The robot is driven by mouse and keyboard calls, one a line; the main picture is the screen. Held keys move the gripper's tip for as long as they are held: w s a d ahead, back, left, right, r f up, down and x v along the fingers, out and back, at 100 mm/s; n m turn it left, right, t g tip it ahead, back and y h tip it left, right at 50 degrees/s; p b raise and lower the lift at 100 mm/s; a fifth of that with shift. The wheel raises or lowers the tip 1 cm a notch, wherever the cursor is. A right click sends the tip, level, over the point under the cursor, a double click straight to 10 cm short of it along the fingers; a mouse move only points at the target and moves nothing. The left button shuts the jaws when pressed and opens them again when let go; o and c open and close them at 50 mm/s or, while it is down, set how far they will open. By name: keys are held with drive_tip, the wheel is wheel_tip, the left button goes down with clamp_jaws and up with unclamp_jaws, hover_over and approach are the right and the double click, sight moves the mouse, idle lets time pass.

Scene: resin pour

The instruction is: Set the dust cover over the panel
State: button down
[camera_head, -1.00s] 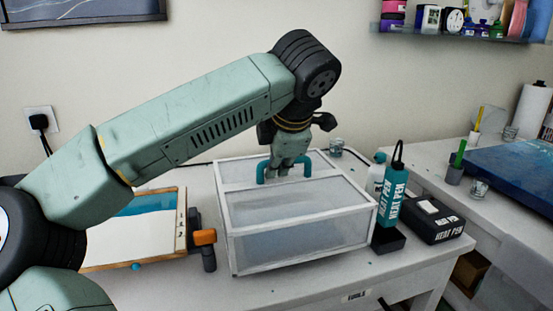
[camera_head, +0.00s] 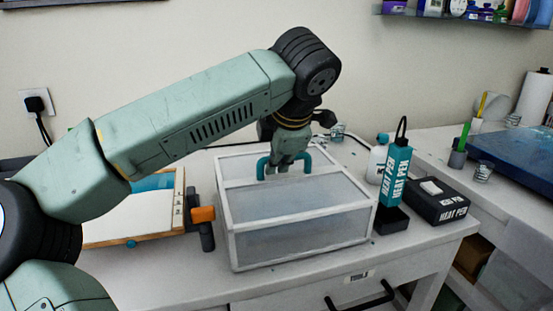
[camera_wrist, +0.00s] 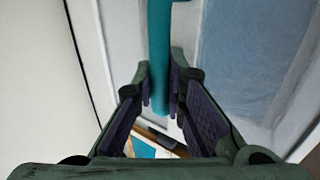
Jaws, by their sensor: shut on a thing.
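The dust cover (camera_head: 295,234) is a box with a white frame and clear, greyish sides, over the middle of the white table. Its teal handle (camera_head: 264,167) arches from the top. My gripper (camera_head: 288,168) points down and is shut on this handle. In the wrist view the handle (camera_wrist: 159,60) runs between the two fingers (camera_wrist: 160,95). I cannot tell whether the cover touches the table. A white panel with a teal band and wooden edge (camera_head: 138,215) lies left of the cover, partly behind my arm. A dark blue panel (camera_head: 520,165) lies on the right-hand table.
An orange-and-black tool (camera_head: 203,216) stands close to the cover's left side. A green stick in a cup (camera_head: 459,150) stands farther right.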

drive_tip(key=shift+f, duration=0.15)
drive_tip(key=c, duration=1.6)
unclamp_jaws()
drive_tip(key=shift+o, duration=0.2)
